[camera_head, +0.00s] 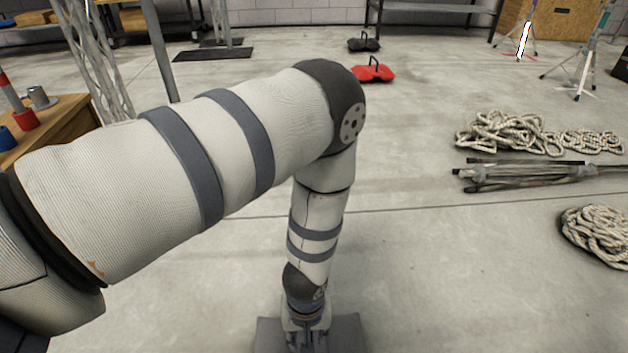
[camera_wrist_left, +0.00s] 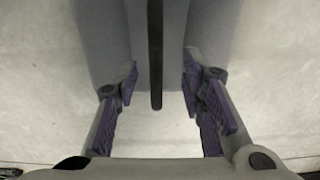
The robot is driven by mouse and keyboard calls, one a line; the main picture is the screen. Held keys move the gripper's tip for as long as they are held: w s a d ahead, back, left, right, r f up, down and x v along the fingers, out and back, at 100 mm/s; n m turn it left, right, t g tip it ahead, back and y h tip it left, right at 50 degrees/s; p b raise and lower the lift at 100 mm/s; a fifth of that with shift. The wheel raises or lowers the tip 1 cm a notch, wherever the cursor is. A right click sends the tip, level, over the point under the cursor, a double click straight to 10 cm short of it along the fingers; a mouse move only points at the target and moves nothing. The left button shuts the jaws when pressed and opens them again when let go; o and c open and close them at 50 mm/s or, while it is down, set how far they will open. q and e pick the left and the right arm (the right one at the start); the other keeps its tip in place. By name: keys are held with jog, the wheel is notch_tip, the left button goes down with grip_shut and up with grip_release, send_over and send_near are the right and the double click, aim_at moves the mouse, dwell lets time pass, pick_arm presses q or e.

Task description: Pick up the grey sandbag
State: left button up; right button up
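The grey sandbag (camera_head: 350,335) lies on the floor at the bottom edge of the head view, partly hidden by my left gripper (camera_head: 306,342) above it. In the left wrist view the grey sandbag (camera_wrist_left: 103,40) fills the upper middle, with its dark handle (camera_wrist_left: 155,50) running down the centre. My left gripper (camera_wrist_left: 160,75) is open, with one purple-padded finger on each side of the handle. There is a gap between the handle and each finger. My right gripper is in neither view.
A red sandbag (camera_head: 372,73) and a black sandbag (camera_head: 363,43) lie farther back. Coiled ropes (camera_head: 510,132) and a folded stand (camera_head: 530,174) lie at the right. A wooden table (camera_head: 60,125) stands at the left. The floor between is clear.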

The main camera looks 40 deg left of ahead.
pick_arm(q)
jog(key=f+b, duration=0.1)
jog(key=f, duration=0.2)
jog(key=f+b, duration=0.1)
jog(key=f, duration=0.1)
jog(key=shift+w+b, duration=0.35)
jog(key=shift+r, duration=0.15)
grip_shut()
jog(key=shift+r, duration=0.2)
